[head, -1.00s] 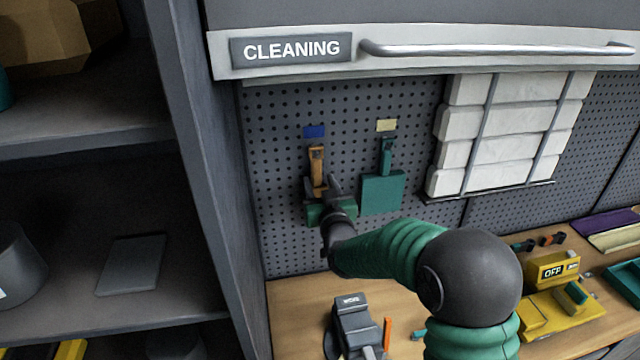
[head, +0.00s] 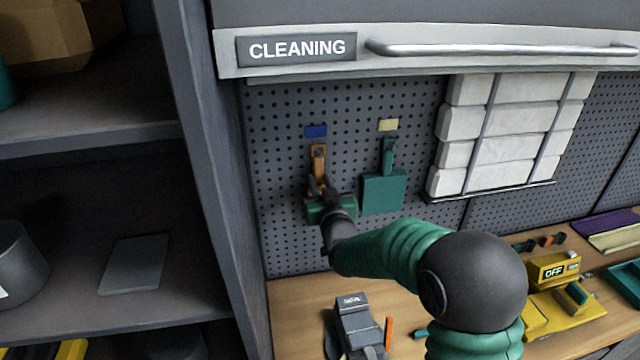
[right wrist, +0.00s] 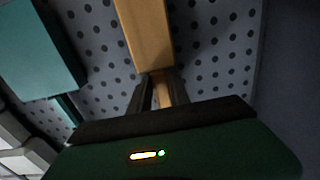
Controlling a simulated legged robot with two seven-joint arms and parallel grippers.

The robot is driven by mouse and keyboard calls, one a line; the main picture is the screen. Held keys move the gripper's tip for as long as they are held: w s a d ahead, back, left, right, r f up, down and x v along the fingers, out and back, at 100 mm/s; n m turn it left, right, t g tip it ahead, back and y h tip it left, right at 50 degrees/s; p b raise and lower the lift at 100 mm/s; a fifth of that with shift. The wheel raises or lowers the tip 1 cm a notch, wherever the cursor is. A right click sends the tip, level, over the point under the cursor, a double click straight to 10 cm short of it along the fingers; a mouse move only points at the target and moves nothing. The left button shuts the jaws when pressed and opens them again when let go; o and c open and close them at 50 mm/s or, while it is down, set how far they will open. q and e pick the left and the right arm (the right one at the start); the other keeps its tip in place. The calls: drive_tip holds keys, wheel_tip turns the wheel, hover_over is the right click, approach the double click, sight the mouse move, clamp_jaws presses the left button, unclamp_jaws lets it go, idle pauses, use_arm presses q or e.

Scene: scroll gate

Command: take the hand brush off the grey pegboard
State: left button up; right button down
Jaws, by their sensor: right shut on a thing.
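The hand brush (head: 318,160) has an orange-brown wooden handle and hangs upright on the grey pegboard (head: 285,240), under a blue label. My right gripper (head: 319,188) is shut on the brush and hides its lower part in the head view. In the right wrist view the brush (right wrist: 146,35) shows as a wide wooden block with a narrower part between the dark fingers of the right gripper (right wrist: 155,92). The brush still lies close against the pegboard; whether it touches is hard to tell. My left gripper is not in view.
A green dustpan (head: 383,192) hangs just right of the brush. White packs (head: 500,135) sit in a rack further right. A grey shelf post (head: 215,200) stands at the left. A cabinet with a handle bar (head: 500,48) overhangs above. A dark grey device (head: 355,322) stands on the wooden bench below.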

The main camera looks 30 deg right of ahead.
drive_tip(key=b+v, duration=0.1)
drive_tip(key=v, duration=0.6)
drive_tip(key=shift+s+b, duration=0.2)
drive_tip(key=shift+b, duration=0.15)
drive_tip(key=shift+a+r, duration=0.1)
idle(0.4)
drive_tip(key=b+v, duration=0.1)
drive_tip(key=v, duration=0.7)
